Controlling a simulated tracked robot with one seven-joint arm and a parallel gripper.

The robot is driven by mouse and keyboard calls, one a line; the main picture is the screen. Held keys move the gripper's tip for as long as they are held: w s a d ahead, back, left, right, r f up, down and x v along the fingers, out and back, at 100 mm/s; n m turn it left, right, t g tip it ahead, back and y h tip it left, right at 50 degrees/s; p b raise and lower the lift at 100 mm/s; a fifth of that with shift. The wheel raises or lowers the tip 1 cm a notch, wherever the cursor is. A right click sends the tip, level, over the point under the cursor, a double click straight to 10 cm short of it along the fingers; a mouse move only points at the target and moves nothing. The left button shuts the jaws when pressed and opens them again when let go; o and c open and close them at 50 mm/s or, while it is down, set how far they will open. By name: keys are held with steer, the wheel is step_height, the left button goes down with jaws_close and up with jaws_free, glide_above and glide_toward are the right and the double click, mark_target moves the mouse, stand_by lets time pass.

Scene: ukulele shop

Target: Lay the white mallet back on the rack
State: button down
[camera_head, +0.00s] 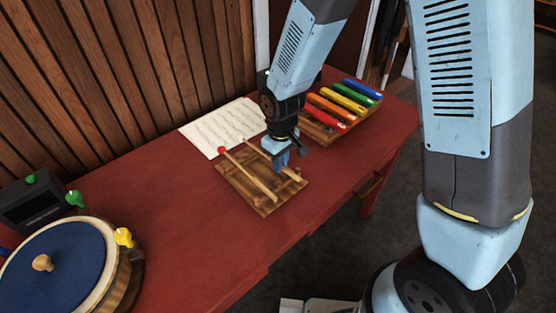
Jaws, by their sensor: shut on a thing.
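The wooden rack (240,194) lies on the red table in the middle of the view. The red-headed mallet (248,174) lies slantwise across it, its head past the far left edge. My gripper (280,162) points down over the right part of the rack, shut on the white mallet (292,173).
A sheet of music (212,128) lies behind the rack. A xylophone with coloured bars (338,106) stands to the right, close to my gripper. A round blue-topped drum (62,268) and a dark box (32,205) are at the left. The red table (185,240) is clear between drum and rack.

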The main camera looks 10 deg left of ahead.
steer(key=c, duration=1.1)
jaws_free()
steer(key=shift+o, duration=0.2)
step_height(320, 180, up, 14)
steer(key=w+d+r+m+t, duration=0.1)
steer(key=d+r+m, duration=0.1)
steer(key=d+r, duration=0.5)
steer(key=s+d+r+m+t, duration=0.2)
steer(key=s+d+r+m, duration=0.2)
steer(key=d, duration=0.7)
steer(key=s+d+r+m+t, duration=0.2)
steer(key=s+d+r+m, duration=0.2)
steer(key=s+d+r, duration=0.4)
steer(key=d, duration=0.3)
steer(key=shift+d+m, duration=0.3)
steer(key=shift+d, duration=0.1)
steer(key=shift+s, duration=0.1)
